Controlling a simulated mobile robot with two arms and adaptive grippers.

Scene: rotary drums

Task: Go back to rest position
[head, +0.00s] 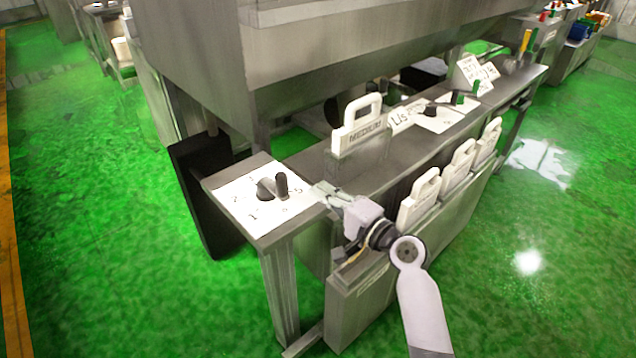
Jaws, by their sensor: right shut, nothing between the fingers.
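My right gripper (322,193) is shut and empty. It reaches in from the lower right, its fingertips at the right edge of a white dial panel (238,205). A black rotary knob (281,184) with a round base (265,189) stands on that panel, just left of the fingertips; I see a small gap between them. Printed numbers surround the knob. My left gripper is not in view.
A white MEDIUM tag with a handle (358,126) stands upright on the metal ledge (400,150). Several similar white handled tags (457,168) sit along the front side. A large steel machine (330,50) rises behind. Green floor (90,230) is open to the left.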

